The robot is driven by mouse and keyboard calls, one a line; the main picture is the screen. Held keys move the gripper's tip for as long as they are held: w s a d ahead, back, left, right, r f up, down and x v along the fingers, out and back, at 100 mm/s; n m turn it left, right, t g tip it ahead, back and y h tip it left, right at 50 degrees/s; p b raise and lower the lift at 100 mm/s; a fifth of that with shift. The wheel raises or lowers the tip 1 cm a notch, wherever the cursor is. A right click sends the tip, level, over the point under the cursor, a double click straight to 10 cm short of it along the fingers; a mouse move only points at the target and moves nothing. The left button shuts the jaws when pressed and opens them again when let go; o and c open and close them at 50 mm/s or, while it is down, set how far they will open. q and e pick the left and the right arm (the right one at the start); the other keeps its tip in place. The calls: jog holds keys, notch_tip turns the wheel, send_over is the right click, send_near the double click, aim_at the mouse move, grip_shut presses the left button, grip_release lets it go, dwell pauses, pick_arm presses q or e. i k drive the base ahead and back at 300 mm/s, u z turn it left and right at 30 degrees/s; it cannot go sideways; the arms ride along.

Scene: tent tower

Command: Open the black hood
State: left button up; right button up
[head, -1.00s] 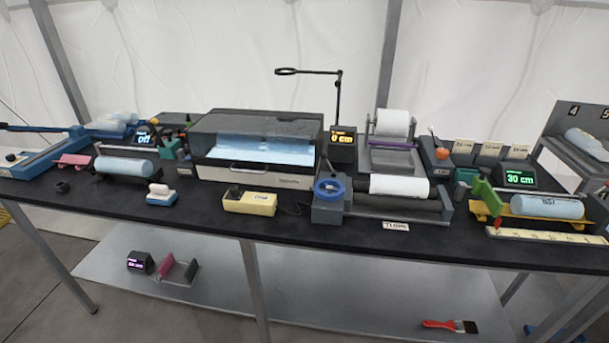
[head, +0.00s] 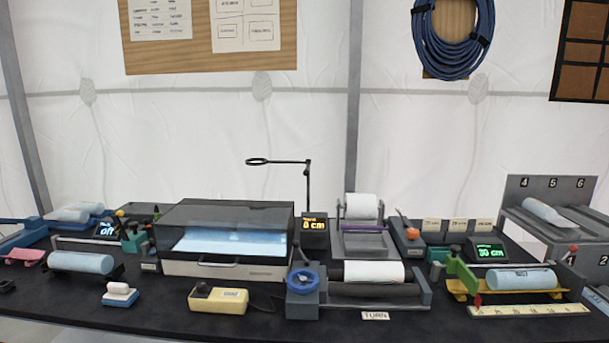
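The black hood (head: 224,215) is the dark, see-through cover of the box-shaped machine left of centre on the table. It looks shut over a lit, pale blue bed (head: 232,241). A light handle bar (head: 246,263) runs along its lower front edge, above the pale grey front panel of the base (head: 192,268). Neither of my grippers is in the head view, so nothing of mine touches the hood.
A yellow box (head: 219,301) sits in front of the machine. A roller device with a blue wheel (head: 303,281) stands to its right, and a thin stand with a ring (head: 308,185) rises behind. A pale blue roll (head: 81,263) lies on the left.

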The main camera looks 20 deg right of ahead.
aim_at(209, 232)
jog(key=u, duration=0.15)
jog(key=k, duration=0.45)
jog(key=z, duration=0.75)
jog(key=i, duration=1)
jog(key=u, duration=0.7)
